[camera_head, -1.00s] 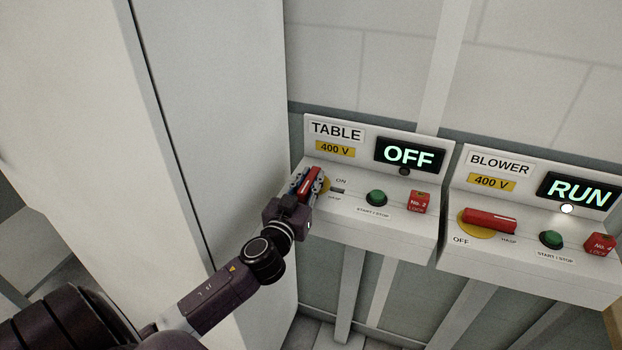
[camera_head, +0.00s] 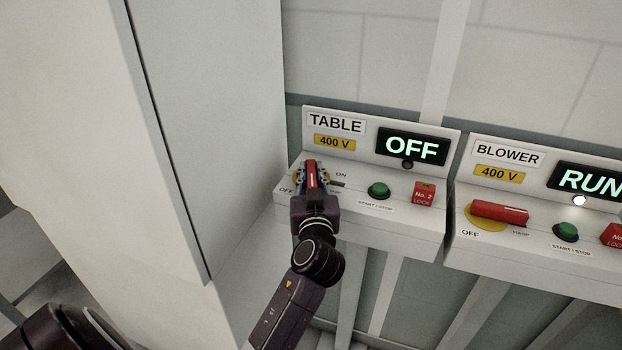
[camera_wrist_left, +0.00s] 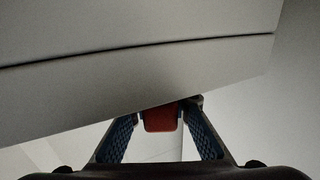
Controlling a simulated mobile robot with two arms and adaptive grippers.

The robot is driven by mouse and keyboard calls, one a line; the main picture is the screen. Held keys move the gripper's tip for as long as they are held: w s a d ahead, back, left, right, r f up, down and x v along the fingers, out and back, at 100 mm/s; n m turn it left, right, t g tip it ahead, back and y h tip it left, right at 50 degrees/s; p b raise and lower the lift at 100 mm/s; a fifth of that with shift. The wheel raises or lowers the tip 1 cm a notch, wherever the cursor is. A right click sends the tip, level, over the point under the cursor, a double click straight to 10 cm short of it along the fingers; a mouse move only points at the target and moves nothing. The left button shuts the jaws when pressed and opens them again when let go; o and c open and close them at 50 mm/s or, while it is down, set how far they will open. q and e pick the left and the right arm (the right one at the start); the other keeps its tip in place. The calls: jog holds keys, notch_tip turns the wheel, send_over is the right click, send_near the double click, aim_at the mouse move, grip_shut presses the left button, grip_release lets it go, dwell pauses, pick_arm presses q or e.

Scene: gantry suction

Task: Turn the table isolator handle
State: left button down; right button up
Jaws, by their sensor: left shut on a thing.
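The red table isolator handle (camera_head: 311,170) stands on its yellow disc on the TABLE box (camera_head: 400,229), between the OFF and ON labels. It points away from me, toward the back panel. My left gripper (camera_head: 312,177) is shut on the handle, with a finger on each side of it. The left wrist view shows the red handle (camera_wrist_left: 160,119) between the two blue-padded fingers. The TABLE display (camera_head: 411,148) reads OFF, and the lamp below it is dark. My right gripper is not in view.
A green start/stop button (camera_head: 378,190) and a red No. 2 lock (camera_head: 424,195) sit right of the handle. The BLOWER box (camera_head: 530,265) stands further right, its display (camera_head: 585,180) partly cut off. A tall pale cabinet (camera_head: 215,130) stands close on the left.

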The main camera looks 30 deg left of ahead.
pick_arm(q)
jog(key=shift+r, duration=0.15)
jog(key=c, duration=1.8)
grip_release()
jog(key=shift+o, duration=0.2)
jog(key=shift+s+d+f, duration=0.2)
jog(key=shift+s+d, duration=0.15)
jog(key=shift+s, duration=0.05)
jog(key=v, duration=0.6)
jog(key=shift+s+r, duration=0.15)
jog(key=shift+s, duration=0.05)
